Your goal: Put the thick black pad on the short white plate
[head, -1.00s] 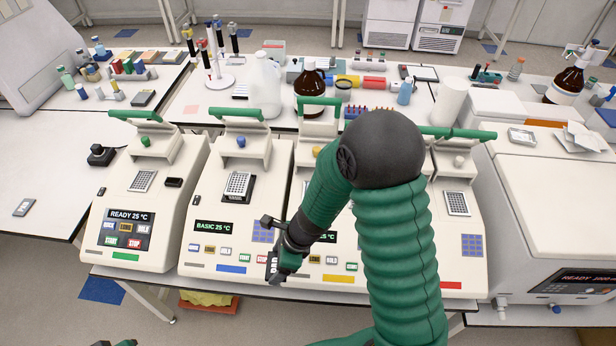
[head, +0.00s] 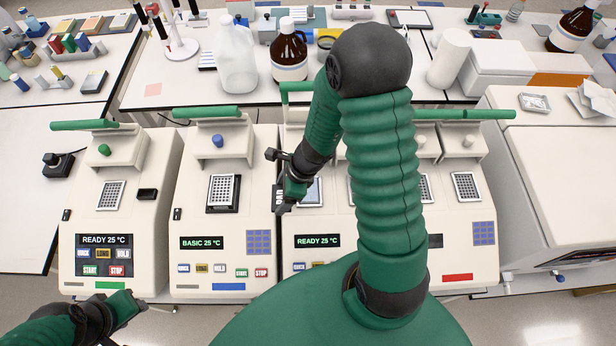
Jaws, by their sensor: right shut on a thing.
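My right gripper (head: 283,197) is shut on a small dark thing (head: 278,199), mostly hidden by the fingers; I cannot tell its full shape. It is above the third cycler, right of the second cycler's block. A small black pad (head: 147,194) lies on the leftmost cycler, right of a white well plate (head: 111,195) in its block. Another white plate (head: 222,189) sits in a black surround on the second cycler. A further white plate (head: 466,186) is on the rightmost cycler. My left gripper (head: 130,305) is low at the left, in front of the leftmost cycler; its jaws are unclear.
Cyclers stand in a row with raised green-handled lids (head: 207,113). My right arm hides much of the third and fourth cyclers. Behind stand a white jug (head: 238,60) and a brown bottle (head: 289,55). A large white machine (head: 560,190) stands at the right.

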